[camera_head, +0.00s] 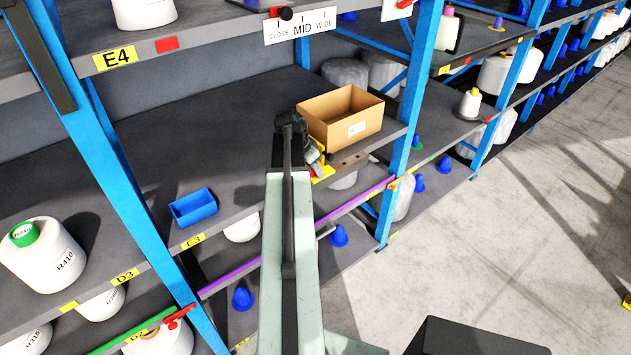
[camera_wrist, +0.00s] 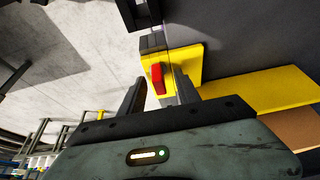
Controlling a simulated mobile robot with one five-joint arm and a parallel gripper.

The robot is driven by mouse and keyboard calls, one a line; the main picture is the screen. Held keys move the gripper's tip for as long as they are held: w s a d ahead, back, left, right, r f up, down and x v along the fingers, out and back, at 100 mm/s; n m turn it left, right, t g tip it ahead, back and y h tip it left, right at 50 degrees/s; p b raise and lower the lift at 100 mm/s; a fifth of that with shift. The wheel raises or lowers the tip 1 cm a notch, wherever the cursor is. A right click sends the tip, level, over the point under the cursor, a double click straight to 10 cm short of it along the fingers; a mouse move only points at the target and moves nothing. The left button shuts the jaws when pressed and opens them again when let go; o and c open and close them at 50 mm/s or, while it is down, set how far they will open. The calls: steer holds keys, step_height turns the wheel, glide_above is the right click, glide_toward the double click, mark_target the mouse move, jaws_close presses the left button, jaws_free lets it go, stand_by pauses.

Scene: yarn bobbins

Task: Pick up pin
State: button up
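A small red piece (camera_wrist: 158,78), which may be the pin, sits upright on a yellow bracket (camera_wrist: 188,62) in the wrist view. In the head view a yellow part (camera_head: 322,172) with a bit of red shows at the shelf edge, partly hidden by my arm. My gripper (camera_wrist: 160,83) is open, with one finger on each side of the red piece in the picture. A gap shows between the fingers, and I cannot tell whether either finger touches it. In the head view my gripper (camera_head: 298,145) is at that shelf edge, mostly hidden behind my arm.
An open cardboard box (camera_head: 340,118) stands on the shelf just right of my gripper. A blue tray (camera_head: 193,207) lies to the left. Blue rack posts (camera_head: 408,120) stand close by.

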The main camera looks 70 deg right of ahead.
steer(key=shift+f, duration=0.1)
jaws_close()
step_height(320, 180, up, 10)
steer(key=p, duration=1)
steer(key=shift+p, duration=0.35)
steer(key=shift+a, duration=0.15)
steer(key=w+a, duration=0.4)
steer(key=a, duration=0.2)
steer(key=shift+w+a+f+b, duration=0.2)
steer(key=shift+a+f+b, duration=0.1)
steer(key=shift+a+b, duration=0.15)
